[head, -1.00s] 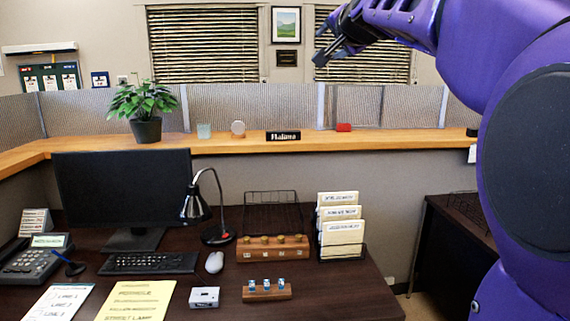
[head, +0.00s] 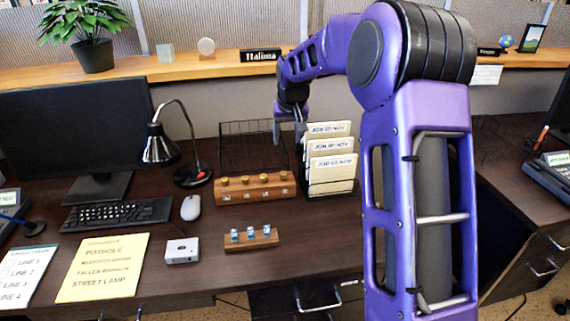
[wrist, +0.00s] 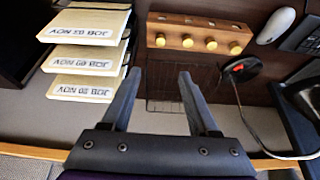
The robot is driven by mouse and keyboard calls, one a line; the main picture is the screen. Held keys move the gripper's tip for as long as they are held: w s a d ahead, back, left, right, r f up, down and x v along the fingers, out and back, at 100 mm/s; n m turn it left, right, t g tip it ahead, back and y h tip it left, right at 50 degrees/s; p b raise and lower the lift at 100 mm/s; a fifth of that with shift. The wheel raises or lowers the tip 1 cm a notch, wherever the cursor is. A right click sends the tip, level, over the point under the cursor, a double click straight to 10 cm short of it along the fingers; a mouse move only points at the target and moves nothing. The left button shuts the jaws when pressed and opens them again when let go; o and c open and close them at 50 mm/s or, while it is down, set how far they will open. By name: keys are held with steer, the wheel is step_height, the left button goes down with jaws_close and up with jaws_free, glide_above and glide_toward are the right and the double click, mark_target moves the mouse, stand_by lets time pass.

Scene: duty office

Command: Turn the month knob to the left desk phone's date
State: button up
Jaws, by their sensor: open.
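A wooden block (head: 262,195) with several brass knobs (head: 243,180) in a row sits on the desk. The block (wrist: 165,32) and knobs (wrist: 211,44) also show in the wrist view. Small tags sit on its front, too small to read, so I cannot tell which knob is for the month. The left desk phone (head: 9,199) is cut off at the left edge; its date is unreadable. My gripper (head: 289,128) is open and empty, above the back of the desk, beyond the block. In the wrist view its spread fingers (wrist: 160,78) are apart from the knobs.
A rack of folders (head: 331,162) stands right of the block, close to my gripper. A wire tray (head: 240,150) is behind the block, a lamp (head: 190,174) to its left. A smaller wooden block (head: 252,241) with three blue-white pieces is in front. Another phone (head: 552,172) is far right.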

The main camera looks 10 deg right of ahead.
mark_target(283, 172)
steer(key=b+x, duration=0.1)
steer(key=x, duration=1.6)
steer(key=shift+f+b, duration=0.4)
steer(key=shift+f, duration=0.05)
jaws_close()
